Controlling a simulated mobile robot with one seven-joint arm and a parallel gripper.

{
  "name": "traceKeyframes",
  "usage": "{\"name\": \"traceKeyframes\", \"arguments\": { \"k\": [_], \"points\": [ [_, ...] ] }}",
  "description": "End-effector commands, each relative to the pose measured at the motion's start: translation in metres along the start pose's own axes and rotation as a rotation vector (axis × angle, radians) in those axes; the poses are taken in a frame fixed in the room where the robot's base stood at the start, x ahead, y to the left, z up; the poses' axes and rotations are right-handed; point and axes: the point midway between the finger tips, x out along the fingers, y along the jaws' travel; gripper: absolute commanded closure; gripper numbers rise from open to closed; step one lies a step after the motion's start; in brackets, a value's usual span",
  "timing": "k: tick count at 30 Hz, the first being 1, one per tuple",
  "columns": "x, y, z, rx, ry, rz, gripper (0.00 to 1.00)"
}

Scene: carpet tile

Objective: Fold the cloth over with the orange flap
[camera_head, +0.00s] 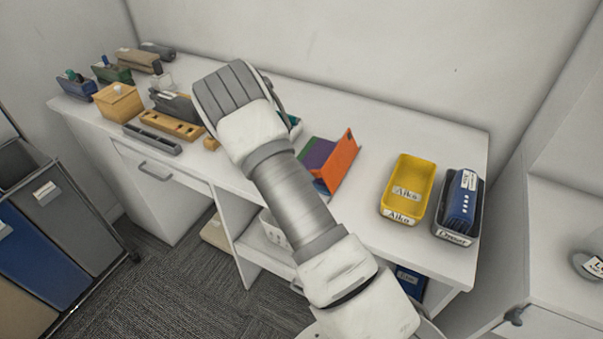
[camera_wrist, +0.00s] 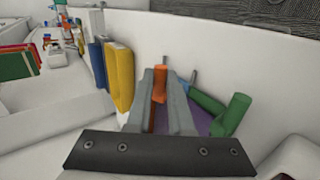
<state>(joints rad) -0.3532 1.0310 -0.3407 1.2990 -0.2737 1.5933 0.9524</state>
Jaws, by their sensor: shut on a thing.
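The cloth lies on the white desk right of my arm in the head view, its purple part (camera_head: 319,153) partly hidden by the arm. Its orange flap (camera_head: 340,161) stands up at a slant along the right side. In the wrist view my gripper (camera_wrist: 161,78) is shut on the orange flap (camera_wrist: 160,90), which shows between the fingers. Some purple cloth (camera_wrist: 201,121) shows right of the fingers, below a green piece (camera_wrist: 222,113) that I cannot identify. My fingertips are hidden in the head view.
A yellow tray (camera_head: 408,181) and a dark holder with blue contents (camera_head: 462,200) stand on the desk right of the cloth. A wooden box (camera_head: 118,101) and several holders crowd the left end. The desk's back right is clear, before the wall.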

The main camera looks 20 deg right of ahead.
Motion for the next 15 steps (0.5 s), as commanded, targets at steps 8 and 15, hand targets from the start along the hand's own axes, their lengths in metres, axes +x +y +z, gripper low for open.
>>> {"name": "traceKeyframes", "arguments": {
  "k": [8, 15],
  "points": [
    [0.0041, -0.0126, 0.0040, -0.014, 0.000, -0.017, 0.64],
    [0.0023, -0.0100, 0.0025, -0.010, 0.002, -0.017, 0.51]
  ]
}}
